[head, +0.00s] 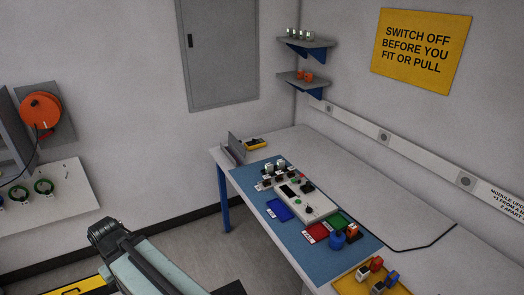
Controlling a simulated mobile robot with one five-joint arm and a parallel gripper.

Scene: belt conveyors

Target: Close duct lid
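No part is marked as a duct, so I cannot tell for sure which thing is the duct lid. A thin grey panel (236,146) stands upright and tilted at the far left end of the workbench; it may be a raised lid. A long white trunking strip (424,160) with round sockets runs along the right wall. My arm shows at the bottom left as a pale link with a dark joint, well apart from the bench. My gripper is not visible.
The workbench (350,180) carries a blue mat (262,208) with a white control unit (307,201), small modules and coloured trays. A yellow meter (256,144) lies beside the grey panel. A yellow tray (345,285) is at the near end.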

